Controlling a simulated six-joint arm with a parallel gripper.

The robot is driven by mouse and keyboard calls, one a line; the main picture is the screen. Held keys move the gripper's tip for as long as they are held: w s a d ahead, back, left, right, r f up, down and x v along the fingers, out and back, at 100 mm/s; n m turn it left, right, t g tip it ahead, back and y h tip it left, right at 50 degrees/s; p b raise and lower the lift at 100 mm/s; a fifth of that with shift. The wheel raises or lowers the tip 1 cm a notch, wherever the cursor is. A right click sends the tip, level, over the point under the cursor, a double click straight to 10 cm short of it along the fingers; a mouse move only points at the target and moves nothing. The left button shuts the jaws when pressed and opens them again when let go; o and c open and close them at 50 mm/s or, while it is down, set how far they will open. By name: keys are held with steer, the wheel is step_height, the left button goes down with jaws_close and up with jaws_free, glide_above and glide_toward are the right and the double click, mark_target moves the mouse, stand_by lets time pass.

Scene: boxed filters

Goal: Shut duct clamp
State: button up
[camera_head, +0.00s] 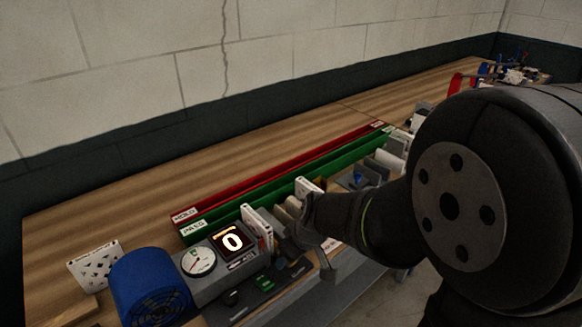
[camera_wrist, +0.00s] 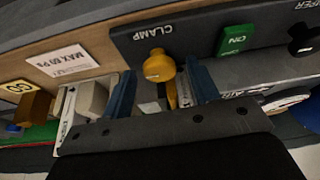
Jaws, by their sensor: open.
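In the wrist view a yellow clamp lever (camera_wrist: 158,66) with a round knob sticks out from a dark panel (camera_wrist: 190,38) beside the printed word CLAMP. My gripper (camera_wrist: 162,88) is open, with one blue finger on each side of the lever. The lever's stem reaches down between the fingers; whether either finger touches it I cannot tell. In the head view my gripper (camera_head: 302,222) is a dark shape at the bench's front edge. The clamp lever cannot be made out there, and my arm covers much of that area.
A green ON button (camera_wrist: 235,40) and a black knob (camera_wrist: 303,42) sit on the same panel. In the head view a gauge box (camera_head: 210,268), a blue filter roll (camera_head: 150,285) and white boxed filters (camera_head: 257,224) crowd the front. The bench behind the red rail (camera_head: 275,174) is clear.

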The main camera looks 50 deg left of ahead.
steer(key=n+g, duration=0.1)
steer(key=n, duration=0.2)
steer(key=shift+w, duration=0.15)
steer(key=w+a+v, duration=0.1)
steer(key=v, duration=1.7)
steer(key=s+a+r+m+t+h, duration=0.1)
steer(key=a+r+m+h, duration=0.2)
steer(key=m, duration=0.8)
steer(key=s+a+r+m+h, duration=0.15)
steer(key=a+r+m, duration=0.3)
steer(key=m, duration=0.55)
step_height(320, 180, down, 9)
step_height(320, 180, up, 10)
steer(key=shift+s+d+f+m, duration=0.2)
steer(key=shift+s+d+m, duration=0.1)
steer(key=shift+d, duration=0.1)
